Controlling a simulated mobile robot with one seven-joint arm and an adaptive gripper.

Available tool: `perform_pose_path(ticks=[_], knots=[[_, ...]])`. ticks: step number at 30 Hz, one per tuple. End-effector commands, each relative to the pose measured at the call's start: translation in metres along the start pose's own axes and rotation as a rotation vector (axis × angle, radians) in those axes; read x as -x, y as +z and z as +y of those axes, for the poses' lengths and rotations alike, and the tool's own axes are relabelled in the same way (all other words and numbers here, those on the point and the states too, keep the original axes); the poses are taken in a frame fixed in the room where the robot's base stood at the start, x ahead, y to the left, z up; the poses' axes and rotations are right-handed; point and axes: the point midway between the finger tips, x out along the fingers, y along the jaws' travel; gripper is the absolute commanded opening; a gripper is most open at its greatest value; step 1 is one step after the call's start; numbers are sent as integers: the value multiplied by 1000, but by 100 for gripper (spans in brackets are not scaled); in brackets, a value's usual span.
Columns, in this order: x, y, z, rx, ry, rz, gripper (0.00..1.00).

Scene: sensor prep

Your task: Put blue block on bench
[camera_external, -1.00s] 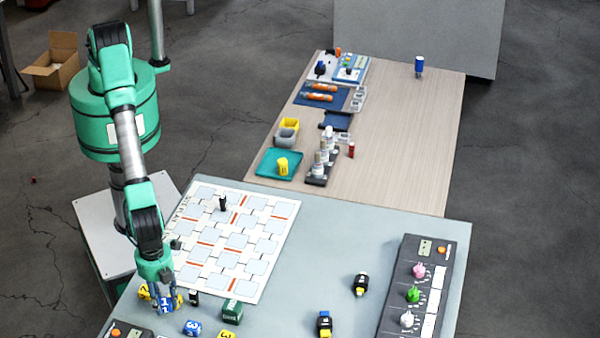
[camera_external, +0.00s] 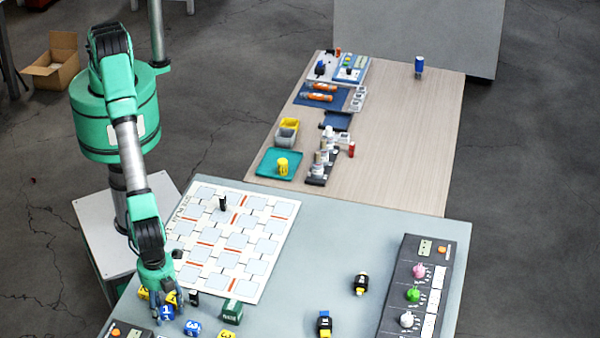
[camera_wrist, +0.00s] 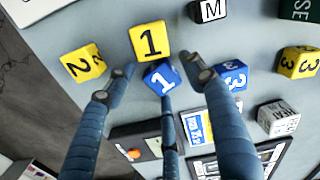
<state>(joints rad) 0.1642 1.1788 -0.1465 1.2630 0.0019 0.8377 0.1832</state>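A blue block marked 1 (camera_wrist: 162,79) sits between my fingers in the wrist view, turned a little, close beside or touching the yellow block marked 1 (camera_wrist: 150,40). It also shows in the external view (camera_external: 166,313) under my gripper (camera_external: 163,297). My gripper is open in the wrist view (camera_wrist: 160,80), its fingers spread around the blue block with gaps at the left and right. Whether the third finger touches it is unclear. A second blue block, marked 3 (camera_wrist: 230,75), lies right of my fingers. The grey-blue bench (camera_external: 290,308) is below. The block's underside is hidden.
A yellow block marked 2 (camera_wrist: 82,63), another marked 3 (camera_wrist: 298,62), a black M block (camera_wrist: 208,10) and a white-faced block (camera_wrist: 278,118) surround the fingers. A white grid board (camera_external: 270,235) lies behind. The bench middle is fairly open. A wooden table (camera_external: 410,140) stands beyond.

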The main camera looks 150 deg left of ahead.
Motion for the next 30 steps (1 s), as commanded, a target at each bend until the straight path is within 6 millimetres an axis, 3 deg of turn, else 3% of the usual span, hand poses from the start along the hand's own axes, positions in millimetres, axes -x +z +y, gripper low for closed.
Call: perform_pose_path(ticks=[14, 20, 30], knots=[[10, 0, 0, 0, 0, 1, 54], [31, 0, 0, 0, 0, 1, 54], [85, -1, 0, 0, 0, 2, 54]])
